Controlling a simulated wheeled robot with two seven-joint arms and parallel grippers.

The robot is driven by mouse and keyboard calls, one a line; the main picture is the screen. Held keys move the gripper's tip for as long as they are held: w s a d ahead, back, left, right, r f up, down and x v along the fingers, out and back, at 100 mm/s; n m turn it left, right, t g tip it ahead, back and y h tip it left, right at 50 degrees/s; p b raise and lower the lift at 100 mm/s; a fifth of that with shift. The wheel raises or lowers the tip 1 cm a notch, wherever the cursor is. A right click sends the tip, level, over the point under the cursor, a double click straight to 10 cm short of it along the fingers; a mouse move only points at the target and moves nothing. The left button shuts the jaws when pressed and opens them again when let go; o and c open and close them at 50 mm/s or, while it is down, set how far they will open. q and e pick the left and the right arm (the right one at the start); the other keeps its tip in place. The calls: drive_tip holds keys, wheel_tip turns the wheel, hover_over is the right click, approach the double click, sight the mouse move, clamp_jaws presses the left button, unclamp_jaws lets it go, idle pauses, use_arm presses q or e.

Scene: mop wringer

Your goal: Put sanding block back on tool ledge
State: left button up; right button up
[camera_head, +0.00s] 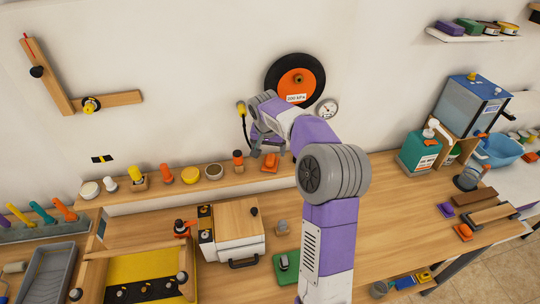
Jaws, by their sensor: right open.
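The tool ledge (215,183) is a long wooden shelf along the white wall, with several small things in a row on it. An orange block (270,162), which looks like the sanding block, sits on the ledge near its right part. My right gripper (265,150) is open just above and beside this block, its fingers pointing down. I cannot tell whether a finger touches the block. My right arm hides the ledge further right. My left gripper is not in view.
Knobs and cups (191,175) stand on the ledge left of the block. A black and orange disc (295,78) and a gauge (327,108) are on the wall behind. Below are a wooden-topped box (236,225) and a green mat (285,277). Another orange piece (463,232) lies at right.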

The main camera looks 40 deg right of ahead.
drive_tip(key=v, duration=0.5)
drive_tip(key=shift+a+r, duration=0.1)
drive_tip(key=shift+r, duration=0.25)
drive_tip(key=shift+s, duration=0.1)
